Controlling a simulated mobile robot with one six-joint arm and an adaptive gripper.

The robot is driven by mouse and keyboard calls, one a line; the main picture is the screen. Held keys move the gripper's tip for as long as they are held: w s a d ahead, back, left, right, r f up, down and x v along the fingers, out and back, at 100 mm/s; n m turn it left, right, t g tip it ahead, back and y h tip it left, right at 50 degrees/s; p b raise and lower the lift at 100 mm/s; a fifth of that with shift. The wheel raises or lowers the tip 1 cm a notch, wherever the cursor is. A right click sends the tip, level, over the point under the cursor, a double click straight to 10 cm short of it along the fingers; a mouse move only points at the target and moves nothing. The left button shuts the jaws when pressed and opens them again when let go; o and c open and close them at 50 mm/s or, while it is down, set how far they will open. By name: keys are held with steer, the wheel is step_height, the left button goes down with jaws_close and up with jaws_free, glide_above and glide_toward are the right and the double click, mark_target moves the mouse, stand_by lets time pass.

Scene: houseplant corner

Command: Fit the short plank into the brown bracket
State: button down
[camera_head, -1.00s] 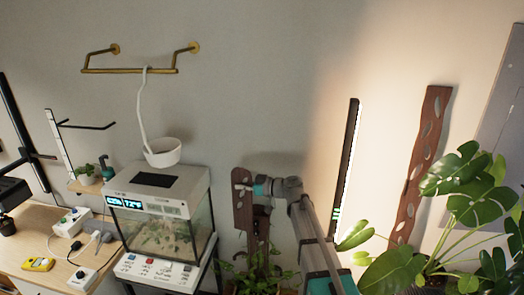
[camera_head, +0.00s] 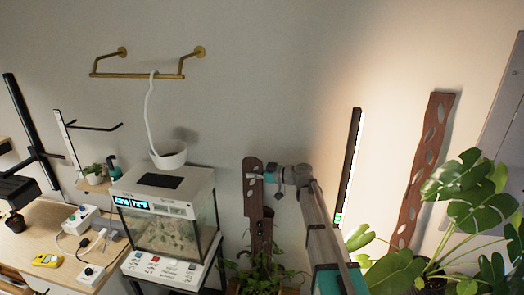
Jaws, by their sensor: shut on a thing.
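The short plank (camera_head: 251,198) is dark brown with oval holes and stands upright against the wall side, right of the glass tank. My gripper (camera_head: 257,177) is shut on its upper part from the right. Behind and below the plank a darker brown upright piece (camera_head: 262,238), seemingly the brown bracket, rises from among the leaves of a potted plant. The plank overlaps it in this view, and I cannot tell whether they touch. The bracket's lower end is hidden by leaves.
A longer brown plank with holes (camera_head: 427,165) leans on the wall at right, behind a large-leaved plant (camera_head: 477,205). A black light bar (camera_head: 349,165) stands nearer. The tank (camera_head: 165,215) is left of the plank.

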steer(key=w+d+r+n+g+p, duration=0.1)
steer(key=w+d+r+p, duration=0.2)
steer(key=w+r+p, duration=0.1)
steer(key=shift+w+r, duration=0.2)
steer(key=shift+r, duration=0.35)
steer(key=shift+d+f, duration=0.1)
steer(key=shift+f, duration=0.1)
steer(key=shift+f+b, duration=6.75)
steer(key=shift+b, duration=0.25)
steer(key=c, duration=0.7)
jaws_free()
